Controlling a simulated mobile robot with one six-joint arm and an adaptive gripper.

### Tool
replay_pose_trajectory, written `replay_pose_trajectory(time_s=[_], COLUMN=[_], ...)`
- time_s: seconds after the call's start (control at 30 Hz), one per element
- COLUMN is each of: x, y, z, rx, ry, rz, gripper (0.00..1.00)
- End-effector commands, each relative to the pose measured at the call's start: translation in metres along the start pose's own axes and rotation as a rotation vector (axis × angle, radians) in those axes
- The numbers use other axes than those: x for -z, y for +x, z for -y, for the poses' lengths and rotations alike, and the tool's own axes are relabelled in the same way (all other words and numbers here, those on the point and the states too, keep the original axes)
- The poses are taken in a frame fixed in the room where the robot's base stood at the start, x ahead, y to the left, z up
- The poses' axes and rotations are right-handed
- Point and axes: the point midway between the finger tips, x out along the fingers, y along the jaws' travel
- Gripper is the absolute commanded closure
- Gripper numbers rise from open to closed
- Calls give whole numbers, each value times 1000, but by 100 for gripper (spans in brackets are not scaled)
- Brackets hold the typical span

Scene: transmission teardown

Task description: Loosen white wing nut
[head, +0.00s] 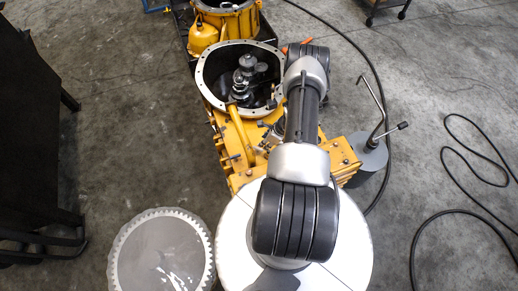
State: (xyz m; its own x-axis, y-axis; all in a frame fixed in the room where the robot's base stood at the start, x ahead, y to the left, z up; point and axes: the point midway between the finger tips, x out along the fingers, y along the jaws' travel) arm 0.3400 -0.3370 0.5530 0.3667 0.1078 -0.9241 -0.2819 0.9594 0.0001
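I cannot make out a white wing nut in the head view. The yellow transmission housing (236,137) lies below the centre top, with its open round flange (204,68) facing up and grey gears and shafts (246,75) inside. Small metal and dark parts (274,134) sit on the housing just left of my arm, too small to tell apart. My arm reaches up the picture over the right side of the housing and hides part of it. I cannot see my gripper; it seems hidden beneath or behind my arm.
A second yellow housing (236,22) stands at the top. A large toothed grey disc (160,255) lies at the lower left. A grey round stand with a bent rod (368,160) is right of the housing. Black cables (447,152) cross the floor at right. A dark bench (30,130) stands left.

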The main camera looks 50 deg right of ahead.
Motion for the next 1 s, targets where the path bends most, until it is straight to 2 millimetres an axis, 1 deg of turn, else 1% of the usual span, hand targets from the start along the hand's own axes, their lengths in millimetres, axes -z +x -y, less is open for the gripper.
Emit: replay_pose_trajectory(time_s=[0.03,0.2,0.3,0.4,0.5,0.6,0.87,1.0], x=[1,1,1,1,0,0,-1,-1], y=[16,52,69,82,89,92,92,92], z=[-1,-1,-1,-1,0,0,0,0], rx=[-1,-1,-1,-1,0,0,0,0], ry=[-3,-3,-3,-2,-1,-1,-1,-1], rz=[0,0,0,0,0,0,0,0], gripper=[69,69,69,69,69,69,69,78])
